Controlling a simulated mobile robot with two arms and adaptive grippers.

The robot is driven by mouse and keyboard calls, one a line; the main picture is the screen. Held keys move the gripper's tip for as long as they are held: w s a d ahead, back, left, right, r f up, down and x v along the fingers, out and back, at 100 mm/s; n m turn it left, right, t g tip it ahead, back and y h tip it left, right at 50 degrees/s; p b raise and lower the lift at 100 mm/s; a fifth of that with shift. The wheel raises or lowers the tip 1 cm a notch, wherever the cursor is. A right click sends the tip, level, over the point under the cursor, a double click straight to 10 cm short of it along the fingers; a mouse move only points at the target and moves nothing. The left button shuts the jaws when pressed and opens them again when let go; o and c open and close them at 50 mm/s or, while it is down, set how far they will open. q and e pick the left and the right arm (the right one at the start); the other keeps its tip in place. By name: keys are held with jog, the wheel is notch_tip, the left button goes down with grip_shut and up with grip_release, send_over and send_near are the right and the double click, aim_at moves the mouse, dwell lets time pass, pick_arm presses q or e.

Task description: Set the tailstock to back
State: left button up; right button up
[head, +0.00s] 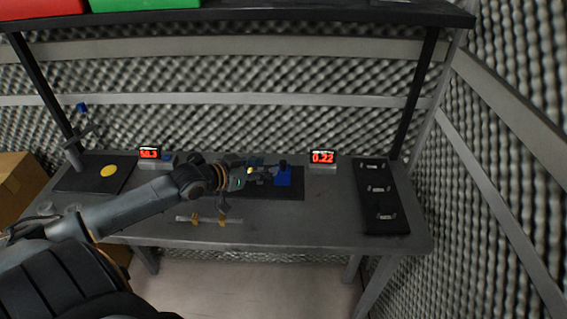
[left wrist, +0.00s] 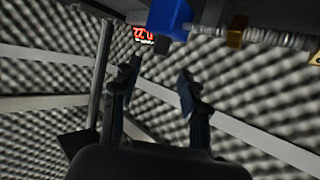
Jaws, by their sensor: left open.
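A blue block (head: 284,178), which looks like the tailstock, stands on a dark base (head: 292,193) on the bench, with a small dark knob on top. In the left wrist view the blue block (left wrist: 169,18) is at the top, beside a threaded grey rod (left wrist: 275,38) and a brass-coloured piece (left wrist: 236,33). My left gripper (head: 254,172) is just left of the block in the head view. In the wrist view its two fingers (left wrist: 160,70) are apart with nothing between them, below the block. The arm hides the device's left part. My right gripper is out of view.
Red digital displays stand at the back, one left (head: 149,153) and one right (head: 323,157). A dark panel with several handles (head: 381,215) lies at right. A thin bar with yellow clips (head: 208,219) lies in front. An overhead shelf (head: 290,16) spans the bench.

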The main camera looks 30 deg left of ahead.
aim_at(282, 163)
pick_arm(q)
jog(key=x, duration=0.3)
jog(key=shift+w, duration=0.35)
jog(key=x, duration=0.3)
jog(key=shift+w+d+f, duration=0.1)
jog(key=shift+w+f, duration=0.05)
jog(key=shift+w+d+f, duration=0.2)
jog(key=shift+w+f, duration=0.05)
jog(key=shift+w, duration=0.25)
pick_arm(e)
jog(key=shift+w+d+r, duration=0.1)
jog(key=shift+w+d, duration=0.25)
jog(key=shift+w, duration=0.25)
pick_arm(q)
jog(key=shift+c, duration=0.3)
grip_shut()
